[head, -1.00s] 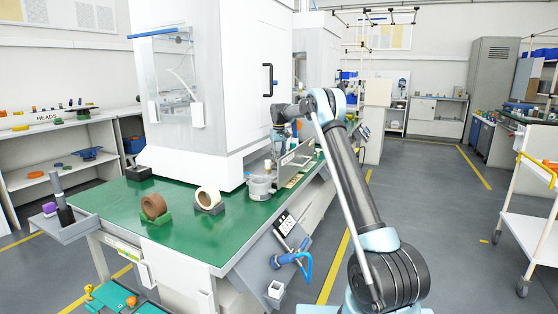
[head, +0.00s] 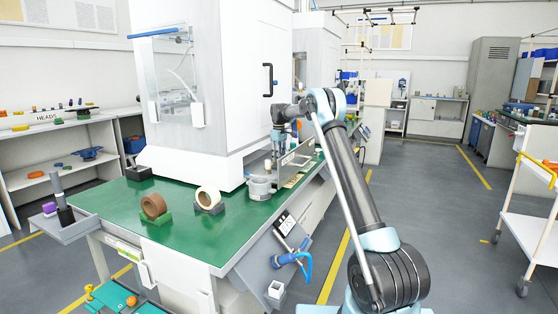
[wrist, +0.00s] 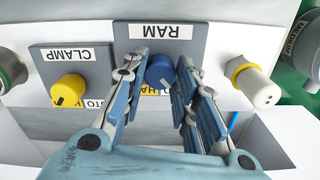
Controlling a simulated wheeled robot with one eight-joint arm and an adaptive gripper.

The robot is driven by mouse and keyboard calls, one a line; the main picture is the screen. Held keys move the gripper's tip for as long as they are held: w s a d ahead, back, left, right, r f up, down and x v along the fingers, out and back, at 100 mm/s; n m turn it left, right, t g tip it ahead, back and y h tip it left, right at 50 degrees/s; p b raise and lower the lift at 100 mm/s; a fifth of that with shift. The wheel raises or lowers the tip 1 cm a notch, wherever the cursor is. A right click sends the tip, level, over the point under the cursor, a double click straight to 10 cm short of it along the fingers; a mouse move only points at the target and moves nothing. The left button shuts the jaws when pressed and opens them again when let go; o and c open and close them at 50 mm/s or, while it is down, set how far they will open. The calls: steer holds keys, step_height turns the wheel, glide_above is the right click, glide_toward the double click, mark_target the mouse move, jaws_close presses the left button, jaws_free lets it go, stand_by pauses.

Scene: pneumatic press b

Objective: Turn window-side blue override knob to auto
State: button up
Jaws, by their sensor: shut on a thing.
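The blue knob (wrist: 160,71) sits on a grey panel plate under a RAM label (wrist: 165,30), which reads upside down in the wrist view. My gripper (wrist: 160,76) has one finger on each side of the blue knob and is shut on it. A HAND/AUTO strip below the knob is partly hidden by the fingers. The knob's pointer is too unclear to read. In the head view my gripper (head: 279,142) points down at the small panel by the press; the knob cannot be made out there.
A yellow knob (wrist: 69,90) under a CLAMP label (wrist: 68,55) is to the left. A white knob with a yellow collar (wrist: 252,84) is to the right. Tape rolls (head: 153,206) stand on the green table (head: 190,236). The white press (head: 225,80) rises behind.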

stand_by(0.3)
steer(key=o, duration=1.1)
step_height(320, 180, up, 12)
steer(key=shift+w+f, duration=0.1)
steer(key=shift+d, duration=0.1)
